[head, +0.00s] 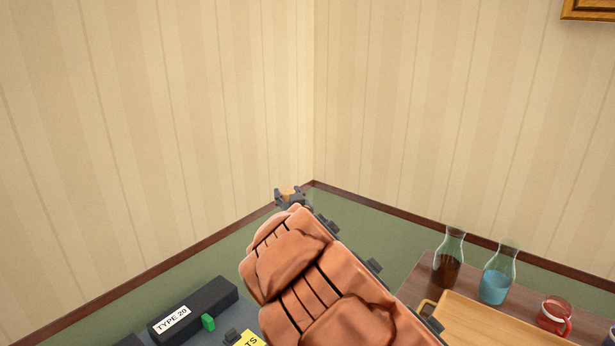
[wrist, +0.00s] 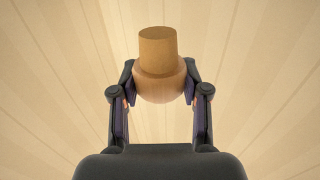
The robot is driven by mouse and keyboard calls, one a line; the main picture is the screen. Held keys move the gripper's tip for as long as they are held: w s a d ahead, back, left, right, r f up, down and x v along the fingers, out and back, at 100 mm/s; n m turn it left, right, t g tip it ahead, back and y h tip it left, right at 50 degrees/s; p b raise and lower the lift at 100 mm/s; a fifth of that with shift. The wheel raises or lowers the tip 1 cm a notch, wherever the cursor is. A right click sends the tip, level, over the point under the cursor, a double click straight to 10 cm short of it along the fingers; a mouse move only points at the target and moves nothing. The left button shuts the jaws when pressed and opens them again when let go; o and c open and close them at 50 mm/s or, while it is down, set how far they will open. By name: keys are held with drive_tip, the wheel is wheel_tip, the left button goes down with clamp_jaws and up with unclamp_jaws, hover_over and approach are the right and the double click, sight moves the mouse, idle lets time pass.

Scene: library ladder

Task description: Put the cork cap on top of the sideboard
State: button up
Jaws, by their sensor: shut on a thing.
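The cork cap (wrist: 158,60) is a tan stopper with a narrower cylinder on a wider round part, seen in the wrist view between the fingertips. My gripper (wrist: 158,88) is shut on its wider part, one finger on each side. In the head view my gripper (head: 290,192) is small, near the room corner, with a bit of the cork cap (head: 287,190) showing between its fingers. A brown wooden top (head: 415,283) at the lower right may be the sideboard; I cannot tell for sure.
A glass flask with dark liquid (head: 448,262), one with blue liquid (head: 496,278) and a red mug (head: 554,315) stand on the brown top. A wooden tray (head: 480,322) lies in front. A black box labelled TYPE 20 (head: 195,310) is at lower left.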

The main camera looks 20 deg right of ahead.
drive_tip(key=s+d+r+b, duration=0.1)
drive_tip(key=s+d+b, duration=0.3)
drive_tip(key=d, duration=0.9)
drive_tip(key=s+d+r+b, duration=0.15)
drive_tip(key=s+d, duration=0.45)
drive_tip(key=d, duration=0.6)
drive_tip(key=s+d+f+b, duration=0.2)
drive_tip(key=s+d, duration=0.4)
drive_tip(key=s, duration=0.5)
drive_tip(key=s+d+f+b, duration=0.2)
drive_tip(key=s+d+b, duration=0.2)
drive_tip(key=s, duration=0.7)
drive_tip(key=shift+d+f, duration=0.35)
drive_tip(key=shift+d, duration=0.5)
drive_tip(key=w+d, duration=0.2)
drive_tip(key=w, duration=0.2)
drive_tip(key=w+d+f, duration=0.1)
drive_tip(key=w+d, duration=0.1)
drive_tip(key=w, duration=0.3)
drive_tip(key=w+d, duration=0.3)
drive_tip(key=w, duration=0.2)
drive_tip(key=shift+d+f, duration=0.1)
drive_tip(key=shift+f, duration=0.15)
drive_tip(key=shift+w+f+p, duration=0.1)
drive_tip(key=shift+f+p, duration=0.3)
drive_tip(key=shift+f, duration=1.15)
